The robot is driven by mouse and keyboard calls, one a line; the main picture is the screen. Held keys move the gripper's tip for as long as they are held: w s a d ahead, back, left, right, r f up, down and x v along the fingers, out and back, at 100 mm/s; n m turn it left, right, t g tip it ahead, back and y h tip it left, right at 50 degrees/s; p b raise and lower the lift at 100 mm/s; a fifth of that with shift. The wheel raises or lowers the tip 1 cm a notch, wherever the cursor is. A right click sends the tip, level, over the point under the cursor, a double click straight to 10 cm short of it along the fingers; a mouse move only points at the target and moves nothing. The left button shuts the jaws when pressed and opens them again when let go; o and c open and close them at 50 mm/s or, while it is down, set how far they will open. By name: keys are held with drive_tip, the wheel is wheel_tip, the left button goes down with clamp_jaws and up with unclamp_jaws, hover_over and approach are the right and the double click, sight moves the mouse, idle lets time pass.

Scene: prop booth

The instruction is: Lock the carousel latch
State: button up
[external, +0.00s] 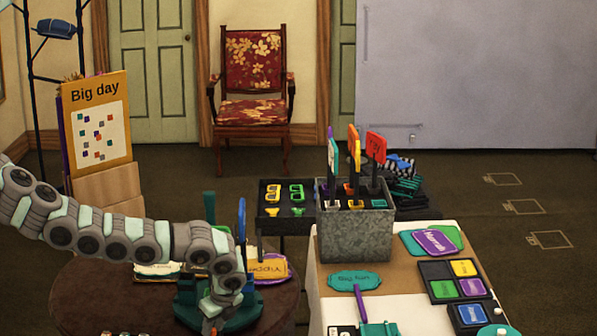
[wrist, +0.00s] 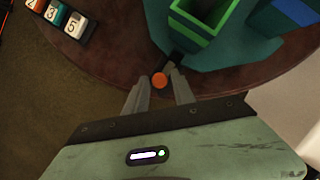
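The carousel (external: 185,311) is a teal turntable with upright coloured holders, standing on a round brown table; my arm hides part of it in the external view. In the wrist view its teal base (wrist: 235,58) carries a green bin and a blue one. The latch shows there as a dark lever with an orange round knob (wrist: 159,81) at the base's near edge. My gripper (wrist: 158,77) has its two grey fingers apart, one on each side of the knob. I cannot tell whether either finger touches it. In the external view my gripper is low at the carousel's front, largely hidden.
A number strip (wrist: 62,18) lies on the brown round table (external: 80,300), left of the carousel. Right of it, a white-topped table (external: 400,300) holds a metal bin (external: 352,235) of signs and several colourful plaques. A "Big day" board (external: 97,120) stands behind my arm.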

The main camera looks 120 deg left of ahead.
clamp_jaws()
idle(1.1)
